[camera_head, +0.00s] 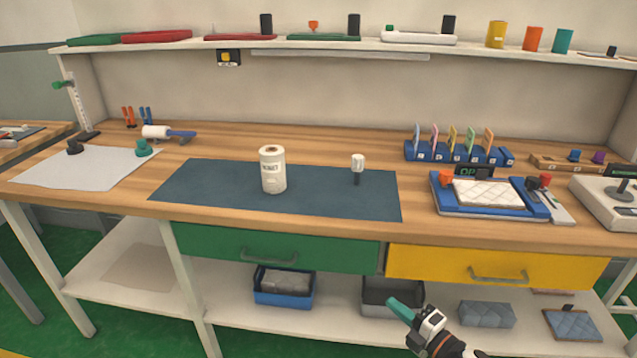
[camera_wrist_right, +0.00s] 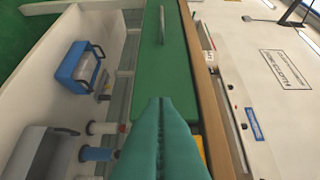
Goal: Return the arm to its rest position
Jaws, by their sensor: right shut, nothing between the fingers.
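My right gripper (camera_head: 401,310) is low in the head view, in front of the bench and below the level of the drawers. Its teal fingers are shut together and empty. In the right wrist view the shut fingers (camera_wrist_right: 160,140) point toward the green drawer front. A white quilted pad (camera_head: 487,193) lies in a blue tray (camera_head: 452,207) on the right of the bench top, apart from my gripper. My left gripper is not in view.
Green (camera_head: 230,240) and yellow (camera_head: 520,265) drawers are shut. Under them, a lower shelf holds a blue bin (camera_head: 262,297), a grey bin (camera_head: 378,307) and folded pads (camera_head: 486,314).

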